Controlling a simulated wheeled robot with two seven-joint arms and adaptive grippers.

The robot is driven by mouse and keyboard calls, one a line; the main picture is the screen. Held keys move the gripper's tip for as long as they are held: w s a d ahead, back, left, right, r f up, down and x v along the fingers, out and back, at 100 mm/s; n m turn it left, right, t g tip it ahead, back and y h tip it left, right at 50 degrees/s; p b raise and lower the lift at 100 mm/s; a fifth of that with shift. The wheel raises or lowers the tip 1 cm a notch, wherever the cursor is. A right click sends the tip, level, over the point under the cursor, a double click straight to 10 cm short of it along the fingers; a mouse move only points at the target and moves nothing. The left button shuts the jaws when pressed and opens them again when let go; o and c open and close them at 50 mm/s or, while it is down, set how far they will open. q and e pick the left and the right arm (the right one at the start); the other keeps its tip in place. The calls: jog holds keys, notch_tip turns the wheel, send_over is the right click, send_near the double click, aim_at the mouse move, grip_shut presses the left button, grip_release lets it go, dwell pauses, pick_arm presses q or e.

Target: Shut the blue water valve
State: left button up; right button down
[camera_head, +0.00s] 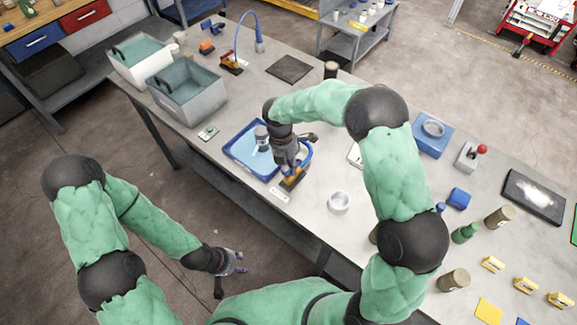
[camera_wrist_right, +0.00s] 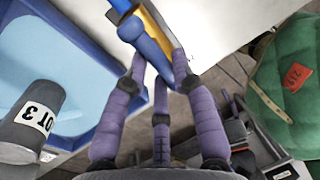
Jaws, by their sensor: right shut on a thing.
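A blue curved pipe with an orange-yellow base (camera_head: 292,182), which I take for the blue water valve, stands at the right edge of a blue tray (camera_head: 237,163). My right gripper (camera_head: 287,166) reaches down over it and hides much of it. In the right wrist view the blue tapered part (camera_wrist_right: 150,45) of the valve lies between my purple fingers, which are closed around it. The exact contact is partly hidden. My left gripper (camera_head: 232,273) hangs empty in front of the table, away from the valve, with its fingers apart.
A white round dish (camera_head: 340,201) is to the right. Grey bins (camera_head: 188,95) stand at the left.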

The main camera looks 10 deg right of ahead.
jog(key=shift+m, duration=0.3)
jog(key=m, duration=0.2)
jog(key=m+p, duration=0.1)
jog(key=shift+w+d+m+y, duration=0.1)
jog(key=shift+w+m+y, duration=0.2)
jog(key=shift+m+y, duration=0.1)
jog(key=m, duration=0.3)
jog(key=shift+w+d+m+y, duration=0.15)
jog(key=shift+w+m+y, duration=0.15)
jog(key=shift+m, duration=0.1)
jog(key=m, duration=0.4)
jog(key=shift+w+d+y, duration=0.1)
jog(key=shift+d+y, duration=0.05)
jog(key=shift+y, duration=0.25)
jog(key=shift+w+d+m+y, duration=0.1)
jog(key=shift+d+m+y, duration=0.05)
jog(key=shift+m, duration=0.95)
jog(key=shift+d+m+y, duration=0.1)
jog(key=shift+m+y, duration=0.05)
jog(key=shift+m, duration=1.35)
jog(key=c, duration=1.1)
grip_release()
jog(key=shift+o, duration=0.2)
